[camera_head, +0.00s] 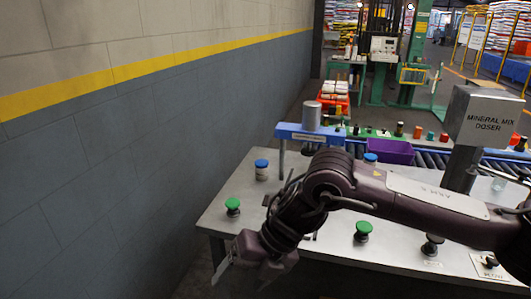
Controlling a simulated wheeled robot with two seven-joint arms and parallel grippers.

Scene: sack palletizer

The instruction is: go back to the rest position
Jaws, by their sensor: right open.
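My right arm comes in from the right and reaches across the grey metal table (225,210). My right gripper (224,271) is open, with nothing seen between its fingers. It hangs at the lower left, past the table's left front corner and near the wall. My left gripper is not in view. My right arm hides the middle of the tabletop.
A mineral mix doser (482,117) and purple bin (391,151) stand behind the arm. A roller conveyor (431,158) runs behind. A block wall (110,170) bounds the left.

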